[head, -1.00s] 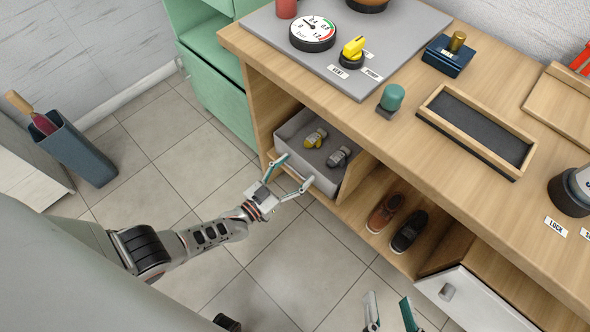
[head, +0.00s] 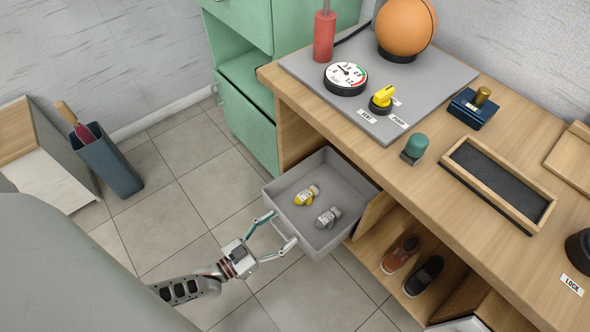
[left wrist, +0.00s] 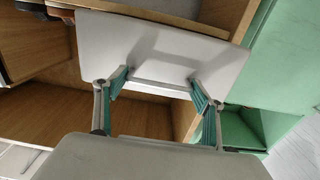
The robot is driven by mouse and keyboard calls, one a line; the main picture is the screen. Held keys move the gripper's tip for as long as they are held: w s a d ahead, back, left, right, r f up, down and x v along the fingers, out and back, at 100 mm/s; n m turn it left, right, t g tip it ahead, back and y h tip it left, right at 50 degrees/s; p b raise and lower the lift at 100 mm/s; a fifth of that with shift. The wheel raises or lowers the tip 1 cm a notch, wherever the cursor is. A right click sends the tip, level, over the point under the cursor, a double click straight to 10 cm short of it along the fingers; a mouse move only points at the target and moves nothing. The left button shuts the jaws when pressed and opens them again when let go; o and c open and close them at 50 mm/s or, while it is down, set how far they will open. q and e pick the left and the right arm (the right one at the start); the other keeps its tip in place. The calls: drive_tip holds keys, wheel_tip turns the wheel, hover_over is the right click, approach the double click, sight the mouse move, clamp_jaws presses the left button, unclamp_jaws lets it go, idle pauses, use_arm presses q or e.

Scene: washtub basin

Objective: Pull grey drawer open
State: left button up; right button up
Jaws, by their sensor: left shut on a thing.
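The grey drawer (head: 283,205) stands well out from the wooden bench, with its inside showing. A yellow-and-grey item (head: 306,195) and a grey item (head: 328,217) lie in it. My left gripper (head: 278,230) is at the drawer's front, shut on its handle (head: 289,245). In the left wrist view the drawer front (left wrist: 150,48) faces the camera, and the teal fingers of the left gripper (left wrist: 162,88) reach the handle bar at its lower edge. My right gripper is not in view.
The wooden bench (head: 440,165) carries a gauge (head: 345,78), a yellow knob (head: 382,98) and a black-lined tray (head: 456,150). Shoes (head: 400,255) lie on the shelf below. A green cabinet (head: 245,125) stands behind the drawer.

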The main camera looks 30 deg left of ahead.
use_arm(q)
drive_tip(key=v, duration=0.7)
drive_tip(key=o, duration=1.6)
drive_tip(key=shift+c, duration=0.2)
drive_tip(key=v, duration=1.2)
drive_tip(key=shift+r, duration=0.1)
